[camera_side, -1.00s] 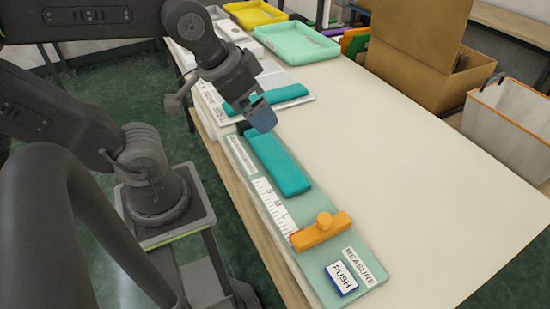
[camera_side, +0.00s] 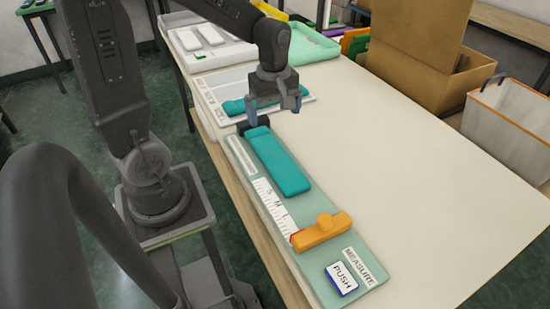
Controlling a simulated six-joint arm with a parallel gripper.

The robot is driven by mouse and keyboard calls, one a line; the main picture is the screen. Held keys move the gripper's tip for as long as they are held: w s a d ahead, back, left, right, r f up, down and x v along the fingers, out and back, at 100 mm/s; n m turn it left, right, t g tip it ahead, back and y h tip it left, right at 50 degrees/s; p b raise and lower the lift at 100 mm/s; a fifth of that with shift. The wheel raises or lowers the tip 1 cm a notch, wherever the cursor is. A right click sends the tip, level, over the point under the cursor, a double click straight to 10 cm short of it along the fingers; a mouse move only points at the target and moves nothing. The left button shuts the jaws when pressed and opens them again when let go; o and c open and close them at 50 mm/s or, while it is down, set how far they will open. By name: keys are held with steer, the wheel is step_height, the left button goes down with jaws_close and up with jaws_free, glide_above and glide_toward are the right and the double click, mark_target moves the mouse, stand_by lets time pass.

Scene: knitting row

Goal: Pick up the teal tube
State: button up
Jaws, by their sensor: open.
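A long teal tube (camera_side: 278,165) lies flat on the pale green measuring board (camera_side: 368,252), beside the ruler strip. A second teal piece (camera_side: 235,107) lies on the white board (camera_side: 222,88) further back, partly hidden by my gripper. My gripper (camera_side: 274,108) points down with its jaws apart, just beyond the far end of the tube on the measuring board. It looks empty. In this view its fingers overlap the second teal piece, and I cannot tell how high they are above it.
An orange slider (camera_side: 321,231) with a knob crosses the measuring board, with a PUSH button (camera_side: 341,279) near its front end. A small black block (camera_side: 254,126) stands at its far end. Trays (camera_side: 313,46) stand at the back. The tabletop (camera_side: 420,165) to the right is clear.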

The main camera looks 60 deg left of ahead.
mark_target(275, 156)
step_height(275, 156, down, 14)
steer(key=shift+w, duration=0.15)
stand_by(0.5)
steer(key=c, duration=1)
steer(key=shift+r, duration=0.15)
